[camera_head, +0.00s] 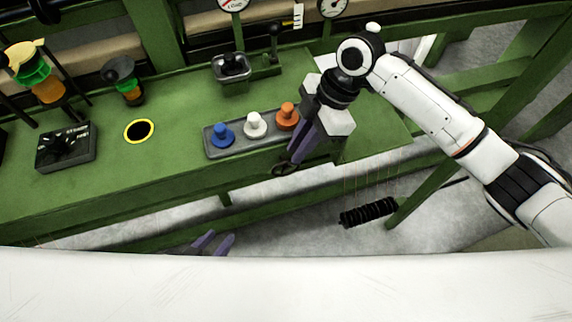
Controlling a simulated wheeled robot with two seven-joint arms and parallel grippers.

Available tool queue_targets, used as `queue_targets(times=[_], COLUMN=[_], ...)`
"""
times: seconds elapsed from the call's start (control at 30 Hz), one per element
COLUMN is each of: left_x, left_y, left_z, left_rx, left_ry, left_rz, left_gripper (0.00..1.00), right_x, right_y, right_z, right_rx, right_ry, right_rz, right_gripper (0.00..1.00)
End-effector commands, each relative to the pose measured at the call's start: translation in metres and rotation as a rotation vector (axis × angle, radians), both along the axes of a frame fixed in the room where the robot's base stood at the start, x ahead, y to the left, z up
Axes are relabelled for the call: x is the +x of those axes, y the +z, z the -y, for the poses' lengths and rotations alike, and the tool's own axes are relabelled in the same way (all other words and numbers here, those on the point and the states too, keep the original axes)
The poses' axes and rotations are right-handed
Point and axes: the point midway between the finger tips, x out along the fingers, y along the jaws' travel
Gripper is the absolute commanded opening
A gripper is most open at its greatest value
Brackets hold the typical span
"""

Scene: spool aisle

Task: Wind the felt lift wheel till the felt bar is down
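A small dark wheel (285,169) sits at the front edge of the green bench; I take it to be the felt lift wheel. My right gripper (292,158) points down with its purple fingers at this wheel, seeming to touch or overlap it. Whether its fingers grip the rim I cannot tell. My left gripper (214,242) is low in front of the bench, its two purple fingertips apart and nothing between them. Its lower part is hidden behind a wide white surface (280,285). I cannot pick out the felt bar with certainty.
The bench (185,180) carries a grey tray (213,152) with blue, white and orange knobbed pieces, a black dial box (66,147) and a yellow-ringed hole (139,131). A black ribbed roller (368,212) is below, at right. Gauges (333,7) line the back.

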Motion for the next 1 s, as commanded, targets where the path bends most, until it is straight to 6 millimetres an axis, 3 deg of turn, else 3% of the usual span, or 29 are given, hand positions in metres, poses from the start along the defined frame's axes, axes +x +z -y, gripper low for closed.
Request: queue_targets(times=[0.2,0.4,0.77,0.9,1.0], left_x=[0.000,0.000,-0.001,-0.001,-0.002], left_y=[-0.001,-0.003,-0.004,-0.004,-0.005], left_z=[0.001,0.001,0.001,0.000,0.000], left_rx=[-0.002,-0.001,0.000,0.000,0.000], left_ry=[0.000,0.000,0.000,0.001,0.001], left_rz=[0.001,-0.001,-0.004,-0.006,-0.007], left_gripper=[0.31,0.31,0.31,0.31,0.31], right_x=[-0.006,-0.008,-0.009,-0.009,-0.009], right_y=[-0.040,-0.063,-0.070,-0.069,-0.069], right_z=[-0.016,-0.025,-0.027,-0.027,-0.027], right_rx=[-0.002,-0.003,-0.003,-0.003,-0.003], right_ry=[0.000,-0.002,-0.001,-0.001,-0.001], right_rz=[-0.004,-0.002,0.000,0.000,0.000], right_gripper=[0.14,0.14,0.14,0.00,0.00])
